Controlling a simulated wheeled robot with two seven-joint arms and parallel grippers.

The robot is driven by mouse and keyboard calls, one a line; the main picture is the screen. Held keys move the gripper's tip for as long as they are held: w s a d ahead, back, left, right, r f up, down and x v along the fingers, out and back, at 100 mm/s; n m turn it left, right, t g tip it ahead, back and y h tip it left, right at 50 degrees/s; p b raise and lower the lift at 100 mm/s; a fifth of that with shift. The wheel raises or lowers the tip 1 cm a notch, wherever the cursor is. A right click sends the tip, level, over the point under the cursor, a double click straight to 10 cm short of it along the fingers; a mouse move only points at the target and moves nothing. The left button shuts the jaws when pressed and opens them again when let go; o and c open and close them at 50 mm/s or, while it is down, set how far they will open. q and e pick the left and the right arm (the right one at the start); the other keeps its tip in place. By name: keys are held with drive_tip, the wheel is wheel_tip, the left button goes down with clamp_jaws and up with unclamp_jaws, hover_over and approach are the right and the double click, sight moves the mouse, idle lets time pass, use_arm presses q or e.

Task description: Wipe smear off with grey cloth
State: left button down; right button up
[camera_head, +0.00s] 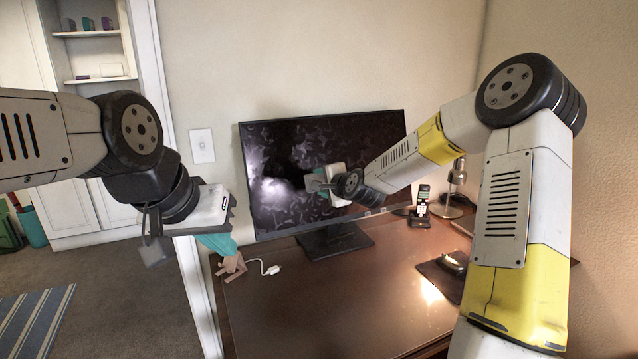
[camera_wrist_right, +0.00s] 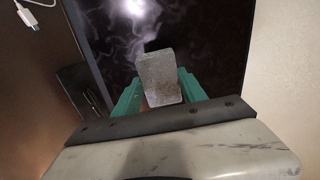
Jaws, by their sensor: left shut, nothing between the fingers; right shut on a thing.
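A dark monitor (camera_head: 290,150) stands on the desk. Pale, swirling smear marks (camera_head: 350,137) cover much of its screen, and they also show in the right wrist view (camera_wrist_right: 205,35). My right gripper (camera_head: 318,183) is in front of the screen, shut on the grey cloth (camera_wrist_right: 160,75), a small block-like piece between its teal fingers. The cloth is at or close to the screen; I cannot tell whether it touches. My left gripper (camera_head: 218,244) is shut and empty, left of the monitor above the desk's left end.
The brown desk (camera_head: 330,305) is mostly clear in front of the monitor stand (camera_head: 335,241). A white cable (camera_head: 268,268) and a small brownish object (camera_head: 231,266) lie at the left. A cordless phone (camera_head: 421,207), lamp (camera_head: 457,185) and black mouse (camera_head: 455,261) are at the right.

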idle(0.3)
drive_tip(key=w+a+f, duration=0.2)
drive_tip(key=w+f, duration=0.2)
drive_tip(key=w, duration=0.1)
drive_tip(key=shift+w+a+f, duration=0.15)
drive_tip(key=shift+a+f, duration=0.1)
drive_tip(key=shift+f, duration=0.15)
idle(0.3)
drive_tip(key=shift+x, duration=1.1)
idle(0.5)
